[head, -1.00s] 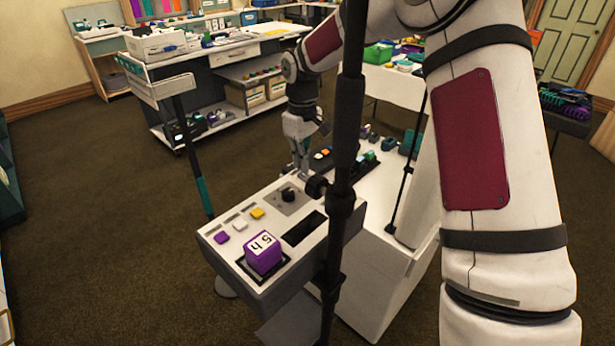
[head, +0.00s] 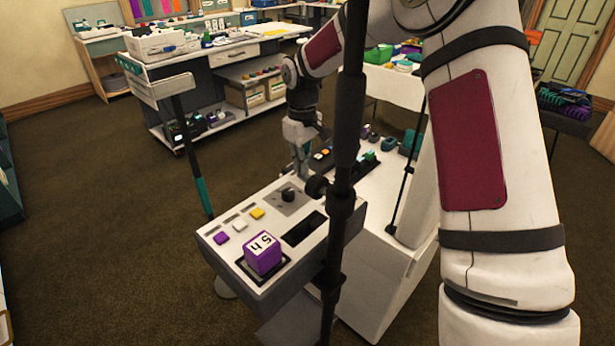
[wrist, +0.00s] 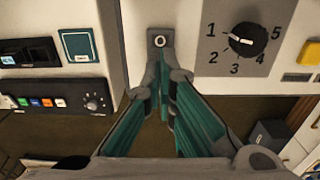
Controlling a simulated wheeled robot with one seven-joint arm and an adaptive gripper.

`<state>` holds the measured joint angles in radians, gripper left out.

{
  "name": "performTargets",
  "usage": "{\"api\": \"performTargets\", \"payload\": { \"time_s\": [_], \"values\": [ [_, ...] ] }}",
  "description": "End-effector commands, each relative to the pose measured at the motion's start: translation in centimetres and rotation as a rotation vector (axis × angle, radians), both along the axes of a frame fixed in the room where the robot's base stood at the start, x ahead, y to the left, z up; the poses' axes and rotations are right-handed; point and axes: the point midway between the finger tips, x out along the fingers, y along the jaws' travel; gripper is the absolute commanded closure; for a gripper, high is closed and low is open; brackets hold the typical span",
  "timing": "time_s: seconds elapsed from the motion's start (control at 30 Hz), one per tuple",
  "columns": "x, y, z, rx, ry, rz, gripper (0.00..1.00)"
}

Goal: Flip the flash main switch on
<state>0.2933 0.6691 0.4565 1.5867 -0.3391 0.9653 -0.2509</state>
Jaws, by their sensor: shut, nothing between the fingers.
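A white control box (head: 222,240) stands at the middle of the head view. In the wrist view, a small grey plate marked "O" (wrist: 160,34) is on the edge of a white panel, seemingly the main switch; its lower part and any lever are hidden by my fingers. My gripper (wrist: 165,72) is shut and empty, with its tips at the lower end of this plate. I cannot tell whether they touch it. In the head view my gripper (head: 302,172) is at the far edge of the box, its tips partly hidden.
A black dial (wrist: 248,39) numbered 1 to 5 is right of the plate. A yellow button (head: 257,213), a white button (head: 240,225), a purple button (head: 221,238) and a purple cube (head: 263,253) are on the box. A black stand pole (head: 347,130) crosses the head view.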

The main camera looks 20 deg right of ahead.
Motion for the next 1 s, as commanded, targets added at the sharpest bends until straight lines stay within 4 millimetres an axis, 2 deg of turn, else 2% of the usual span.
{"api": "performTargets", "payload": {
  "time_s": [0.43, 1.0],
  "values": [
    [0.0, 0.0, -0.2, 0.000, 0.000, 0.000, 1.00],
    [0.0, 0.0, 3.9, 0.000, -0.002, 0.000, 1.00]
  ]
}}
